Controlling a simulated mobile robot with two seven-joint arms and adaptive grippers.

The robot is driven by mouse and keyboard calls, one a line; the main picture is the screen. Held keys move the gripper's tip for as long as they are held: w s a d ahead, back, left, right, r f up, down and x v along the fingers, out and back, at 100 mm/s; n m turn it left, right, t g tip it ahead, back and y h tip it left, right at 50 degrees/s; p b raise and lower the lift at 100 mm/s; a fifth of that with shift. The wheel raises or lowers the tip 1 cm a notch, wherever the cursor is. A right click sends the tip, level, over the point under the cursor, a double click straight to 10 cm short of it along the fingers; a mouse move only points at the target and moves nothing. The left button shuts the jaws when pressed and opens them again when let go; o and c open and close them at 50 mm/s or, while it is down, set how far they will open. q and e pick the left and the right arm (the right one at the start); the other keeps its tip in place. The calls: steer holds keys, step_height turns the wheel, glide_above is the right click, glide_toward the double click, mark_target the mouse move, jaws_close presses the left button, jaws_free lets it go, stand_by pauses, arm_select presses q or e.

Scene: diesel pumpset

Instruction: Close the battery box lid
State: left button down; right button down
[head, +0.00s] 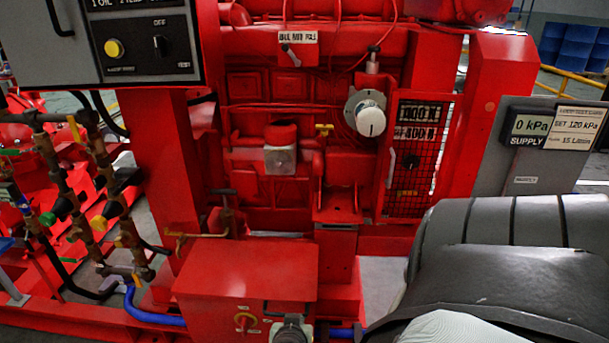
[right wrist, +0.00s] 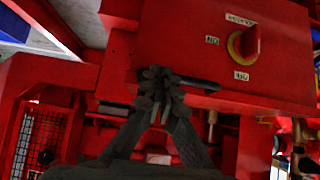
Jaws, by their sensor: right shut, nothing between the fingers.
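The red battery box stands at the bottom centre of the head view, and its flat red lid (head: 250,265) lies across its top. No gap shows between lid and box. The box front (right wrist: 205,45) fills the upper part of the right wrist view, which is upside down. A black bar handle (right wrist: 200,82) runs along the lid's front edge. My right gripper (right wrist: 160,75) is shut and empty, its fingertips at one end of this handle; whether they touch it I cannot tell. In the head view my right gripper (head: 291,322) is in front of the box. My left gripper is not in view.
A red knob on a yellow plate (right wrist: 245,42) sits on the box front. The red engine (head: 270,150) stands behind the box. Valves and pipes (head: 95,215) are at left, with a blue hose (head: 150,310). A grey supply panel (head: 535,145) is at right.

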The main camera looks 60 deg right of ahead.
steer(key=shift+s+f, duration=0.1)
steer(key=shift+f, duration=0.65)
steer(key=r+v, duration=0.1)
steer(key=v, duration=1.2)
steer(key=shift+w+d, duration=0.3)
